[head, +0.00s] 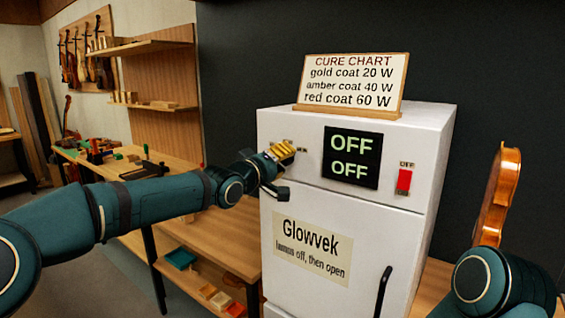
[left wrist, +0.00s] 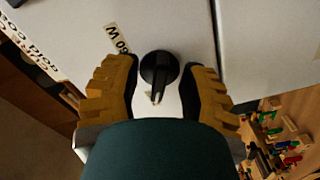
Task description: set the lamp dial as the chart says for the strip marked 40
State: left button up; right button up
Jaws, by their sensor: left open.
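The black lamp dial (left wrist: 159,72) sits on the white cabinet face, with its pointer toward the bottom of the left wrist view. A label ending in "0 W" (left wrist: 117,38) is beside it. My left gripper (left wrist: 160,85) is open, with a yellow fingertip on each side of the dial; I cannot tell whether either touches. In the head view the left gripper (head: 283,151) covers most of the dial. The cure chart (head: 350,82) stands on the cabinet (head: 410,140) and reads gold coat 20 W, amber coat 40 W, red coat 60 W. My right gripper is out of view.
The display (head: 351,158) reads OFF on both lines. A red switch (head: 404,181) marked OFF is to its right. The lower door has a Glowvek sign (head: 318,248) and a black handle (head: 383,290). A violin (head: 499,195) stands at the right. A workbench (head: 210,225) is at left.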

pick_arm(q)
jog(key=shift+w+d, duration=0.1)
jog(key=shift+w, duration=0.1)
grip_shut()
jog(key=shift+m, duration=0.4)
jog(key=m+p, duration=0.1)
jog(key=m, duration=1)
dwell(0.6)
